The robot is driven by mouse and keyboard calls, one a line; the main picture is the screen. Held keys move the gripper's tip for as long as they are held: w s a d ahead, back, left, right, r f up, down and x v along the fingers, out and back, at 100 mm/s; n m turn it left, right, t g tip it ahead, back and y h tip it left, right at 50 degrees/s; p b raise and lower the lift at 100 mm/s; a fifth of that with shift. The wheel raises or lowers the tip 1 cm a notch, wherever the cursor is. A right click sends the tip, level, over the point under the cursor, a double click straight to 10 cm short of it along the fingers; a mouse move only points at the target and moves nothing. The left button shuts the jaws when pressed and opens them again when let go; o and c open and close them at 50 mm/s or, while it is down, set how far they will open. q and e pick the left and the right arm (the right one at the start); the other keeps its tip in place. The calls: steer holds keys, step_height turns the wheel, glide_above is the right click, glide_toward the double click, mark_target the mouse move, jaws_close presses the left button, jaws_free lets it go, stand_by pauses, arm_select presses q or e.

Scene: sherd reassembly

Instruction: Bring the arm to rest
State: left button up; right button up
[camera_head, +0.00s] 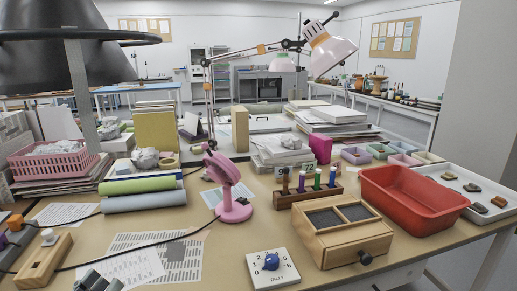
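My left gripper (98,282) seems to be the dark grey shape cut off by the bottom edge, at the lower left. Only a small part of it shows, over or beside a printed sheet, so I cannot tell whether it is open or shut. No held thing can be made out. My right gripper is not in view. Several brown and grey sherds (472,187) lie apart in a white tray (428,169) at the right of the table.
A red tub (415,193), a wooden box (343,244) with two dark compartments and a tally dial (272,265) stand on the right half. Bare tabletop (225,255) lies left of the dial.

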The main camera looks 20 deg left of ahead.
arm_select(q)
steer(key=s+f+m+g, duration=0.1)
steer(key=s+f+g, duration=0.3)
steer(key=f, duration=1)
steer(key=s+f+g, duration=0.3)
steer(key=f+g, duration=0.2)
steer(key=f, duration=0.8)
steer(key=s+d+f+m+g, duration=0.1)
steer(key=s+f+g, duration=0.4)
steer(key=s+f, duration=0.4)
steer(key=s+d+f+g+b, duration=0.1)
steer(key=s+f+g, duration=0.5)
steer(key=s, duration=0.8)
step_height(320, 180, down, 3)
steer(key=shift+s+d+r+m, duration=0.15)
steer(key=shift+s+d+m, duration=0.25)
steer(key=shift+d, duration=0.25)
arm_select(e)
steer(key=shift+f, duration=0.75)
